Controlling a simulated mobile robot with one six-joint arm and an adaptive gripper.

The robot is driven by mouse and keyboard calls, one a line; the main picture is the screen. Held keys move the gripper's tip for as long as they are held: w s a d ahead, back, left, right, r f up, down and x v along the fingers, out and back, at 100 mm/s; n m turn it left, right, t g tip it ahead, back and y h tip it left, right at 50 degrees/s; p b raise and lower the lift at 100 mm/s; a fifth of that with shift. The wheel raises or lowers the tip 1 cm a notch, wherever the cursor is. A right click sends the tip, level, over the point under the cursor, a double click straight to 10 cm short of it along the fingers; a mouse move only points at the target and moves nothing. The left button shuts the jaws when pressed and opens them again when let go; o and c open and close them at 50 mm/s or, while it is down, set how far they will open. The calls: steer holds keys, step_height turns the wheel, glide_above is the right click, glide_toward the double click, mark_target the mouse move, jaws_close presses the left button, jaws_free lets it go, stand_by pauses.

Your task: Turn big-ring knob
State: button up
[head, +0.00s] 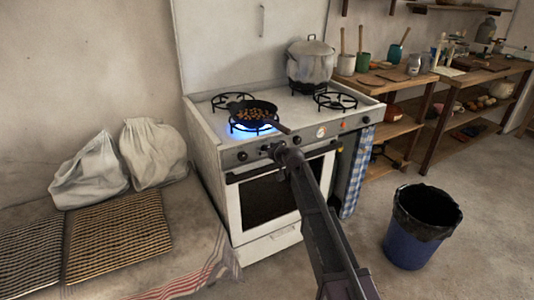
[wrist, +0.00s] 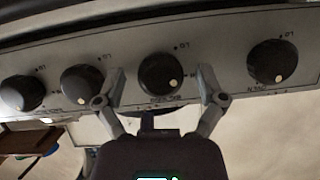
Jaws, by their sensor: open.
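A row of dark round knobs runs along the stove's front panel (head: 310,134). In the wrist view, one dark knob (wrist: 160,73) with a pale dot near its lower edge sits between the two fingers of my gripper (wrist: 161,78). The fingers are open, one on each side, with visible gaps to the knob. A printed label below this knob is too small to read surely. Other knobs show to the left (wrist: 83,83) and right (wrist: 273,62). In the head view, my gripper (head: 277,150) is at the panel and hides part of it.
A blue flame (head: 252,126) burns under a pan of brown pieces (head: 256,111). A lidded pot (head: 310,65) stands on the back of the stove. A checked towel (head: 356,172) hangs at the right side. A blue bin (head: 420,227) stands on the floor to the right.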

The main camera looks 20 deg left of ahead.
steer(key=c, duration=1.1)
steer(key=shift+c, duration=0.2)
steer(key=shift+w+m, duration=0.1)
steer(key=shift+m, duration=0.2)
steer(key=shift+m+g+y+b, duration=0.4)
steer(key=shift+m+g+y, duration=0.2)
steer(key=shift+m, duration=0.4)
steer(key=m+g+y+b, duration=0.1)
steer(key=m, duration=0.1)
steer(key=shift+f+m, duration=0.1)
steer(key=shift+m, duration=0.2)
steer(key=m+y+b, duration=0.2)
steer(key=m, duration=0.1)
steer(key=shift+g, duration=0.4)
steer(key=shift+m+y+b, duration=0.4)
steer(key=shift+m+b, duration=0.4)
steer(key=shift+m, duration=0.2)
